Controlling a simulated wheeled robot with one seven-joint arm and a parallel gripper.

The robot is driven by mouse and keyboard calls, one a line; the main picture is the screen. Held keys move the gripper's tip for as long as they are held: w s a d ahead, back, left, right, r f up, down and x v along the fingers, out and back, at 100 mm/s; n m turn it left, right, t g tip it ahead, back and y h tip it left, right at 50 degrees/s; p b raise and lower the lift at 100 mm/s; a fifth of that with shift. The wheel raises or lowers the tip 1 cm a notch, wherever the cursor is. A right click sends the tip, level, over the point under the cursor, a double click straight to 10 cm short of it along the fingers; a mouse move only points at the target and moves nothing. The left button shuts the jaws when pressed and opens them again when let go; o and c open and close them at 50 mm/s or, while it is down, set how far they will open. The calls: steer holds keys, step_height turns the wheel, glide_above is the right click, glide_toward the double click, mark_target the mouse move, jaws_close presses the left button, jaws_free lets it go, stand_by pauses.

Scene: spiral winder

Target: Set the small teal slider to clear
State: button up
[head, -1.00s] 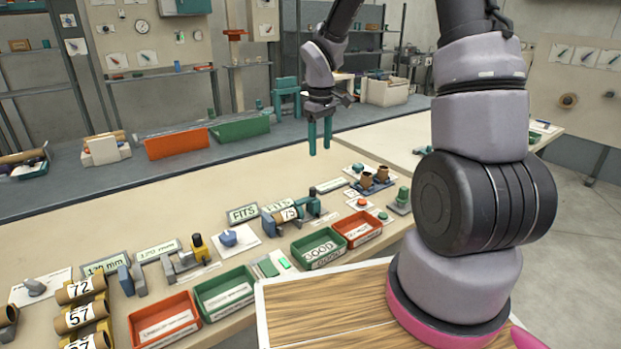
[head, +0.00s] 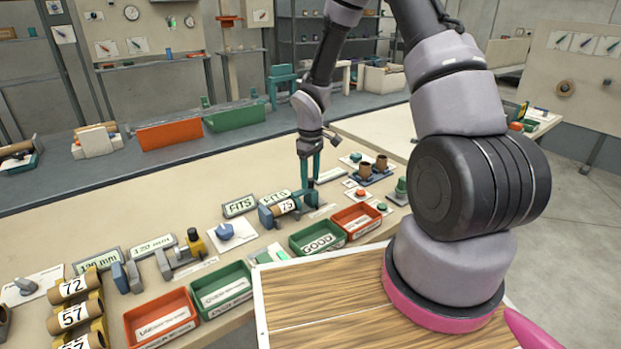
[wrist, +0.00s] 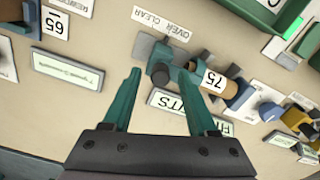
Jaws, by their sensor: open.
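A small teal slider (wrist: 160,73) shows in the wrist view at the end of a gauge that holds a brown tube marked 75 (wrist: 215,82). A label reading OVER and CLEAR (wrist: 161,24) lies beside a grey plate at that end. The gauge also shows in the head view (head: 268,217), where its right end is partly behind my fingers. My gripper (head: 309,181) is open and points down at that end. In the wrist view my fingertips (wrist: 160,74) lie on either side of the teal part. I cannot tell whether they touch it or which word it stands at.
A green GOOD bin (head: 299,247) and a red bin (head: 340,224) stand in front. To the right are brown tubes on a stand (head: 364,172) and a green knob (head: 401,186). Open bench lies behind the gauge.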

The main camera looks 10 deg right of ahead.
steer(key=shift+f, duration=0.25)
jaws_close()
stand_by(1.4)
